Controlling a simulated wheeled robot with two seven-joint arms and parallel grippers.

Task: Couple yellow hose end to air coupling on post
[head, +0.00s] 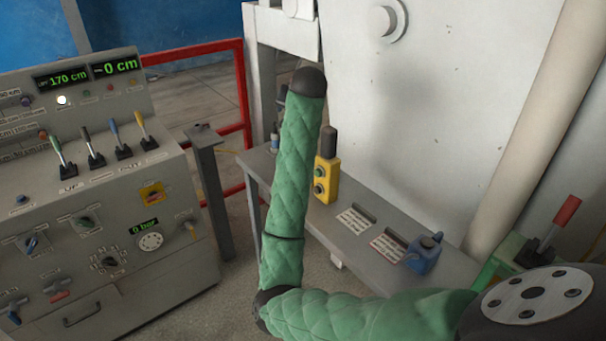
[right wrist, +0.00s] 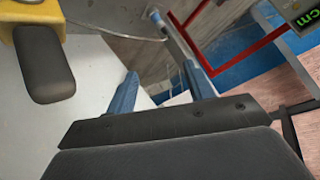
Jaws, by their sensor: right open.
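My right gripper (right wrist: 162,88) is open in the right wrist view. Its two blue fingers are apart with nothing held between them. In the head view the green padded arm hides the gripper. A grey post (head: 213,190) stands between the console and the table; a dark fitting (head: 203,133) sits on its top, too small to identify surely as the air coupling. A small blue, pale-topped piece (right wrist: 157,17) shows beyond the fingers, with a thin pale line curving from it. I cannot make out the yellow hose end for certain. My left gripper is not in view.
The control console (head: 90,200) with several levers is at left. A red rail (head: 243,115) runs behind the post.

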